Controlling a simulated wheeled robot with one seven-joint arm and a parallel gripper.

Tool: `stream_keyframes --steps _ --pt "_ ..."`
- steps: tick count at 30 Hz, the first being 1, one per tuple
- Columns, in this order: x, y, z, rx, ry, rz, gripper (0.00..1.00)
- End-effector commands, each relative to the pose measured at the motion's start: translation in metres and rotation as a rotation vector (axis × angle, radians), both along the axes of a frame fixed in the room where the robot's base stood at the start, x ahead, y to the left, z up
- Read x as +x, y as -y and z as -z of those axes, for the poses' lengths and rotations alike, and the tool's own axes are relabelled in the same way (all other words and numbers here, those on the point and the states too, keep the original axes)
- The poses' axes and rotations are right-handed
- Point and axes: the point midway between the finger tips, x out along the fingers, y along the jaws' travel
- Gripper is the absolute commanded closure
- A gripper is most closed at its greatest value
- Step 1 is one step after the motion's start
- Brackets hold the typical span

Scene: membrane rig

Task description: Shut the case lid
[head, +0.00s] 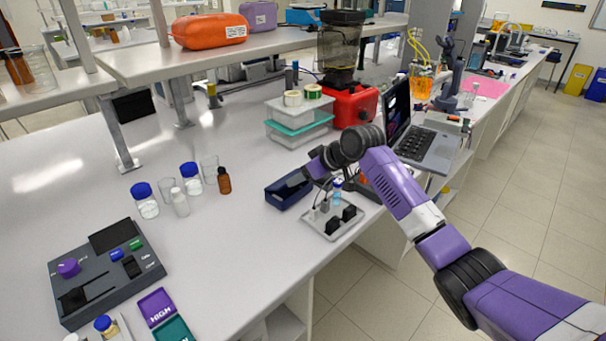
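A dark blue case (283,197) sits on the white bench, left of my arm's end. My gripper (309,174) is over the right end of the case and partly hides it. The lid's angle is hard to read at this size, and I cannot tell whether my gripper touches it. The fingers are small and dark against the case, so their opening does not show.
A white tray (345,233) with black blocks and a small blue-capped vial (337,188) stands close right of the case. Stacked clear boxes (298,125) and a red-based machine (350,105) stand behind. Bottles (192,180) stand left. Bench between them is clear.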

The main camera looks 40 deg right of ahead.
Motion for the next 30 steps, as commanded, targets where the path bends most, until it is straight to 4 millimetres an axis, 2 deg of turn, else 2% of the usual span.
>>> stream_keyframes --steps 7,15,17,24,30 --pt "0.001 0.0 0.0 -0.001 0.001 -0.001 0.38" --pt "0.001 0.0 0.0 0.0 0.001 0.0 0.91" --pt "0.001 0.0 0.0 0.0 0.001 0.0 1.0" --pt "0.0 0.0 0.001 0.001 0.005 -0.001 1.0" --pt "-0.004 -0.001 0.017 0.015 0.088 -0.001 1.0"
